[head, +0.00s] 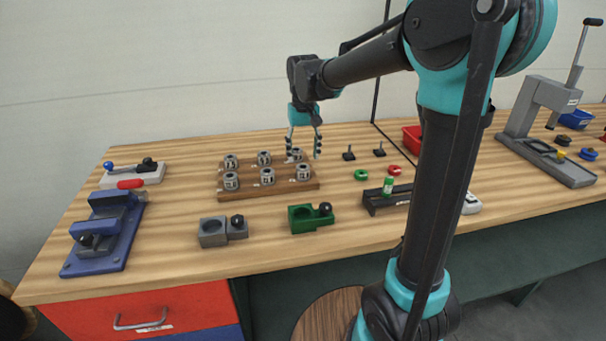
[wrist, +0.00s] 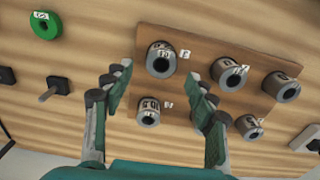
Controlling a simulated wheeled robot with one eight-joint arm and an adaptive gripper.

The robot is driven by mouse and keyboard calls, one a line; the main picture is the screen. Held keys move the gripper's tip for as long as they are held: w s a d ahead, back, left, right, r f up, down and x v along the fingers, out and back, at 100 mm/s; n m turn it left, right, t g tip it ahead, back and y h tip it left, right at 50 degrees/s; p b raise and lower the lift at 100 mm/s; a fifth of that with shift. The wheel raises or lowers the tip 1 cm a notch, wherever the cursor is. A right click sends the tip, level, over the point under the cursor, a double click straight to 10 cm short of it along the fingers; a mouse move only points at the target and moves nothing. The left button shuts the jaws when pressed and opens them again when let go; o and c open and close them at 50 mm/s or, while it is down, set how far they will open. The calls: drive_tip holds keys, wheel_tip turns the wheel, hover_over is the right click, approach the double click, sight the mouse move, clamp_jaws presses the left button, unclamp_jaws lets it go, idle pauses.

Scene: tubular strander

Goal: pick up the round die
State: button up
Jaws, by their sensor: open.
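Several round dies stand in two rows on a wooden board; they are short grey metal cylinders with dark centre holes. The front right die (head: 302,174) shows at the upper middle of the wrist view (wrist: 160,60). The back right die (head: 297,155) is partly behind my gripper in the head view and shows lower in the wrist view (wrist: 148,112). My gripper (head: 303,157) points down over the board's right end, open and empty. In the wrist view its fingers (wrist: 162,78) stand apart on either side of these two dies. Small white labels sit by the dies.
The wooden board (head: 285,190) lies on the workbench. Dark pegs (head: 348,154) and a green ring (head: 361,175) lie to its right. A green block (head: 310,218) and a grey block (head: 213,232) stand in front. A blue vise (head: 105,235) is at left.

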sight(303, 168)
drive_tip(key=shift+s+f, duration=0.1)
drive_tip(key=shift+f, duration=2.85)
clamp_jaws()
